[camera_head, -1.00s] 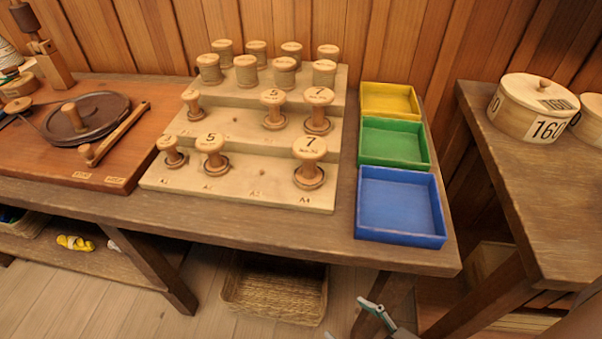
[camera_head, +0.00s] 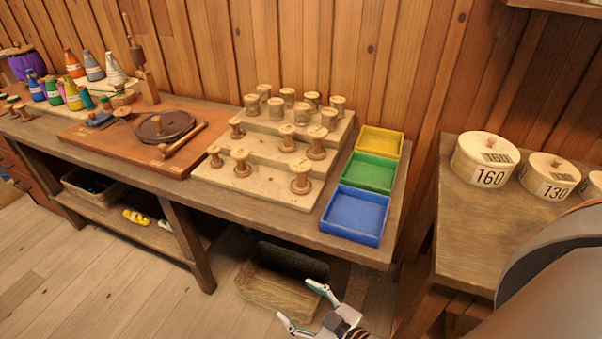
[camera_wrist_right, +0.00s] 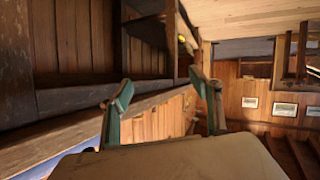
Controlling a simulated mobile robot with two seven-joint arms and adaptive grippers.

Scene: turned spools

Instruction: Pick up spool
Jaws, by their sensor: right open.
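Several turned wooden spools stand on a stepped light-wood rack (camera_head: 225,178) on the workbench. In the front row are a large spool (camera_head: 301,176) at the right, a smaller spool (camera_head: 241,163) near the middle and a small one (camera_head: 215,156) at the left. More spools, such as one (camera_head: 316,143), stand on the middle step, and pale ones fill the back row. My right gripper (camera_head: 301,308) is open and empty, low in front of the bench. Its open fingers also show in the right wrist view (camera_wrist_right: 161,98), with no spool between them. My left gripper is out of view.
Yellow (camera_head: 379,142), green (camera_head: 368,172) and blue (camera_head: 355,215) trays line the bench's right end. A wicker basket (camera_head: 262,290) sits below. Round boxes (camera_head: 485,162) stand on a table at right. A winding board (camera_head: 90,135) lies left of the rack.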

